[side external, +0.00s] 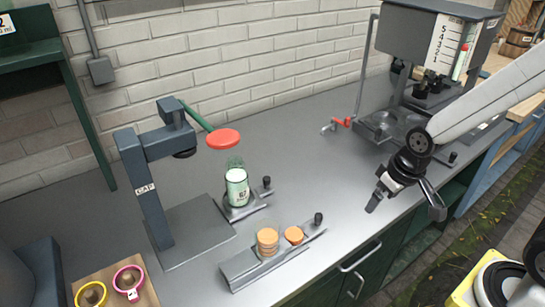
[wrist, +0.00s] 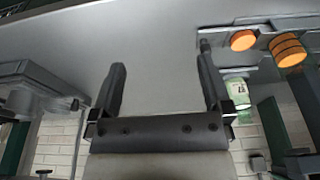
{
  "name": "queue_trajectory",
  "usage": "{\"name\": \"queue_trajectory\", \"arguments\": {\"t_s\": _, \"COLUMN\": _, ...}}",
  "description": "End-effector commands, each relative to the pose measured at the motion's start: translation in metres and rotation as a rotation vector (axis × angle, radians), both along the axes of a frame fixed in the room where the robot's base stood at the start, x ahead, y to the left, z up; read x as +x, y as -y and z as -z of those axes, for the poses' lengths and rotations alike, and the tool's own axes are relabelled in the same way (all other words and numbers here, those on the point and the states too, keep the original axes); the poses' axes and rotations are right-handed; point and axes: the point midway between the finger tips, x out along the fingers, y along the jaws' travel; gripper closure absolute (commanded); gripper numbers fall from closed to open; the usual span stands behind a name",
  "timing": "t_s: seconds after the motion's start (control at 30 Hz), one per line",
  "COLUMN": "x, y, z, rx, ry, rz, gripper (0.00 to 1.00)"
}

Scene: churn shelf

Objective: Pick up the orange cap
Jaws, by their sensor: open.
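A single orange cap (side external: 294,235) sits on a grey metal holder (side external: 240,268) near the counter's front edge, to the right of a stack of orange caps (side external: 267,243). The single cap (wrist: 243,40) and the stack (wrist: 288,50) also show at the upper right of the wrist view. My gripper (side external: 406,210) is over the counter, to the right of the caps and well apart from them. In the wrist view my gripper (wrist: 161,58) is open, with only bare counter between its fingers.
A labelled bottle (side external: 237,188) stands in a fixture behind the caps. Left of it is a grey press marked CAP (side external: 150,190) with a red-ended lever (side external: 222,139). A filling machine (side external: 435,45) stands at the back right. The counter between caps and gripper (side external: 340,190) is clear.

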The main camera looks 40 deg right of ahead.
Motion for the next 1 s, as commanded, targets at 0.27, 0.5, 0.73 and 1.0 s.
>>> {"name": "queue_trajectory", "arguments": {"t_s": 0.27, "x": 0.015, "y": -0.011, "z": 0.001, "rx": 0.04, "ry": -0.024, "rz": 0.144, "gripper": 0.0}}
{"name": "queue_trajectory", "arguments": {"t_s": 0.5, "x": 0.039, "y": -0.032, "z": 0.003, "rx": 0.096, "ry": -0.065, "rz": 0.396, "gripper": 0.0}}
{"name": "queue_trajectory", "arguments": {"t_s": 0.73, "x": 0.061, "y": -0.056, "z": 0.007, "rx": 0.139, "ry": -0.107, "rz": 0.657, "gripper": 0.0}}
{"name": "queue_trajectory", "arguments": {"t_s": 1.0, "x": 0.083, "y": -0.087, "z": 0.014, "rx": 0.169, "ry": -0.147, "rz": 0.966, "gripper": 0.0}}
